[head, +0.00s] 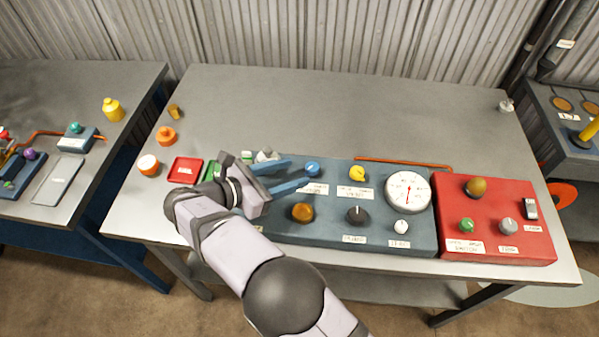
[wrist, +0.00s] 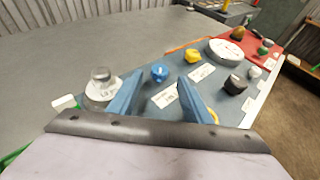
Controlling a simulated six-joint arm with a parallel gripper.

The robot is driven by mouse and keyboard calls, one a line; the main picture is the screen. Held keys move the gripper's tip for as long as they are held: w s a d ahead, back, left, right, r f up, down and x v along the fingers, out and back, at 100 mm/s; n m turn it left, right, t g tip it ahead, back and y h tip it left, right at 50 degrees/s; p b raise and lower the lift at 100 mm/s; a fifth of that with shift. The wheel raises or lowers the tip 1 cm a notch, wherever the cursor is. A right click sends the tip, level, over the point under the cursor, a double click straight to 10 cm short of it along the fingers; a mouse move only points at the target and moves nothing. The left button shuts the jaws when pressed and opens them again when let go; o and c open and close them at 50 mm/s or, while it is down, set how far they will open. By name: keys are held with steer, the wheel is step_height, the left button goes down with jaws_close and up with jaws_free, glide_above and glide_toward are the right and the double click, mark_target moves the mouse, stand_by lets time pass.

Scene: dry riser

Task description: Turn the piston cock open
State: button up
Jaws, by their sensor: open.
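A blue-grey panel (head: 340,232) on the bench carries several labelled knobs; its labels are too small to read, so I cannot tell which is the piston cock. A blue knob (head: 313,169) sits at the panel's back left. A yellow knob (head: 357,173), an orange knob (head: 302,212), a black knob (head: 358,215) and a small white knob (head: 401,227) are also on it. My gripper (head: 299,171) is open and empty, its blue fingers pointing at the blue knob. In the wrist view the blue knob (wrist: 159,72) shows between the fingertips, seemingly just beyond them.
A white dial gauge (head: 408,192) stands right of the yellow knob. A red panel (head: 493,240) with knobs and a switch adjoins it. A clear-topped grey fitting (wrist: 101,85) is close left of my fingers. An orange pipe (head: 400,162) runs behind.

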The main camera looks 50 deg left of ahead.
steer(key=shift+v, duration=1.1)
